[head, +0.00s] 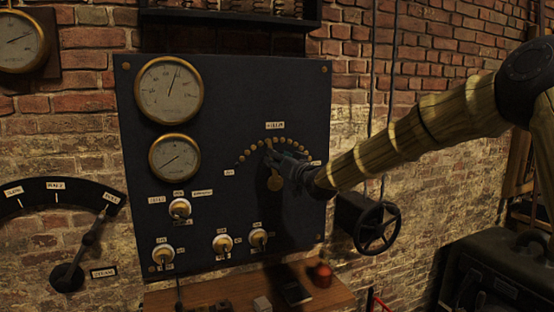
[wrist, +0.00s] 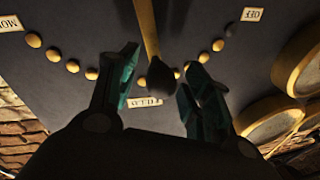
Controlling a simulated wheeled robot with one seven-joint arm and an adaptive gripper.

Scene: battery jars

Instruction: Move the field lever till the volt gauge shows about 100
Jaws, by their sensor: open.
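The field lever shows in the wrist view as a brass arm (wrist: 148,30) with a dark knob (wrist: 163,80), standing near the middle of an arc of brass studs. My gripper (wrist: 164,62) is open, one finger on each side of the lever; I cannot tell whether either touches it. In the head view my gripper (head: 283,160) covers part of the lever at the panel's right. Two brass-rimmed gauges are on the panel's left: the upper gauge (head: 169,90) has its needle just right of upright, and the lower gauge (head: 174,157) has a slanted needle. I cannot read which is volts.
The dark panel (head: 230,110) also carries several round switches, one being the left switch (head: 163,254). A handwheel (head: 377,229) is right of it, a large lever (head: 88,240) left of it. A wooden shelf (head: 220,290) with small items is below.

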